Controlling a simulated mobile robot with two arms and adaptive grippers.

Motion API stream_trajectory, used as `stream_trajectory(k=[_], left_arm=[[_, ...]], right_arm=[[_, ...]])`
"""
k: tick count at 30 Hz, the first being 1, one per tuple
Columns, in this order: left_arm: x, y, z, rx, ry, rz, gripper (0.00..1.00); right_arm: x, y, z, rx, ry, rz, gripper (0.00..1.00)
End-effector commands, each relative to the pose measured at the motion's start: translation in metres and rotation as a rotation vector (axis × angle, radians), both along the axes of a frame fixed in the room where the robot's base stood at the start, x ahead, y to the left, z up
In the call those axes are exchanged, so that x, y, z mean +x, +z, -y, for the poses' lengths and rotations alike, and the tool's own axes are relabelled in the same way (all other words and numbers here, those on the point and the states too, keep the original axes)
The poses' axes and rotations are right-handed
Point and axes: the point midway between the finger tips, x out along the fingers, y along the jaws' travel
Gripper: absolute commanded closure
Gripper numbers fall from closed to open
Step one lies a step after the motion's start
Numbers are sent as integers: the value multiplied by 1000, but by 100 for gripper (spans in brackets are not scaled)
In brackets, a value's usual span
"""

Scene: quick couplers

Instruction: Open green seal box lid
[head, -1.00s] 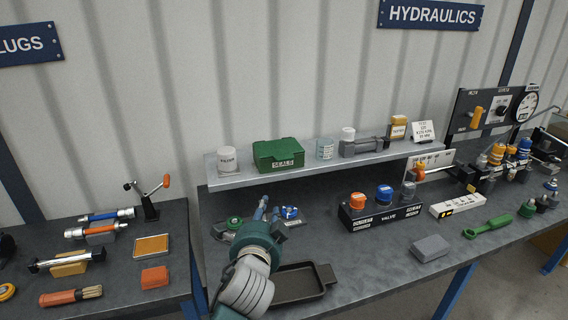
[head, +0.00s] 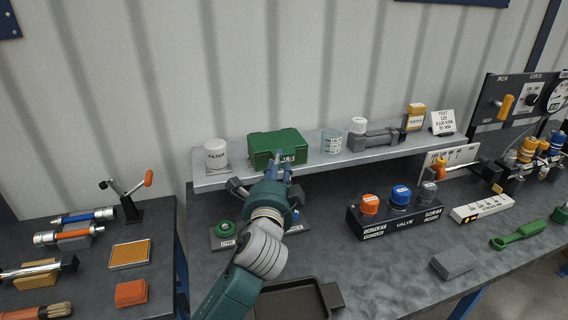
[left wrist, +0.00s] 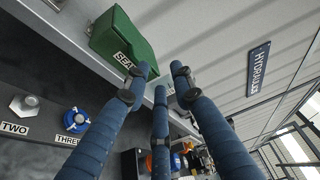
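The green seal box (head: 270,143) sits on the raised grey shelf, with its lid down. In the left wrist view the box (left wrist: 118,38) is at the upper left, and its "SEALS" label is partly covered by a finger. My left gripper (head: 278,160) is in front of the box in the head view, its blue fingertips overlapping the box's front. In the left wrist view its fingers (left wrist: 160,78) are spread apart with nothing between them. I cannot tell whether a fingertip touches the box. My right gripper is not in view.
A white filter cup (head: 216,155) stands left of the box on the shelf (head: 318,163), and a clear labelled jar (head: 332,141) stands to its right. A valve block (head: 395,218) and a dark tray (head: 290,300) are on the bench below.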

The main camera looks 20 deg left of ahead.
Motion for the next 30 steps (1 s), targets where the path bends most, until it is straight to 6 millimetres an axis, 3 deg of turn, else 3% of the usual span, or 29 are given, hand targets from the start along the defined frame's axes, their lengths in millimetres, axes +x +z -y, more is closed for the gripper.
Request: stream_trajectory(k=[1, 5, 10, 17, 30], left_arm=[[0, -16, 0, 0, 0, 0, 76], [0, -32, 0, -1, 0, 0, 76], [0, -51, 0, -1, 0, 0, 76], [15, -50, -3, 0, 1, 0, 76], [91, -51, -19, 0, 1, -1, 76]], right_arm=[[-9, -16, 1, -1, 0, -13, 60], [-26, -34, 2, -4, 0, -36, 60], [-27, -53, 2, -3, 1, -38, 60], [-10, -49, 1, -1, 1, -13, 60], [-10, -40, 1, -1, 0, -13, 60]])
